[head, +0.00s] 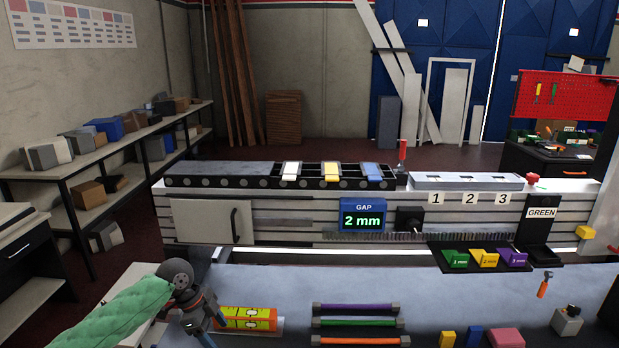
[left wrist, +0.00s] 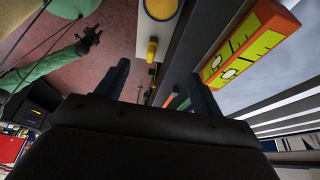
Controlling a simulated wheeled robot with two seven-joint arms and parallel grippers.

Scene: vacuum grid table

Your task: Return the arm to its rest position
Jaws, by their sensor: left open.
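My left arm in its green sleeve comes in at the lower left of the head view. My left gripper (head: 207,322) is beside the left end of the orange and yellow spirit level (head: 247,318). In the left wrist view my left gripper (left wrist: 158,84) has its two dark fingers apart, with nothing held between them. The spirit level (left wrist: 245,48) shows there at upper right, apart from the fingers. Another green-sleeved arm of mine with a dark gripper (left wrist: 89,40) shows at upper left, too small to read its jaws.
Purple, green and orange bars (head: 357,322) lie right of the level, with small coloured blocks (head: 506,337) beyond. Behind stands the slatted bench (head: 285,218) with a "GAP 2 mm" display (head: 362,216) and a black tray (head: 440,268) of coloured wedges. Grey tabletop between is clear.

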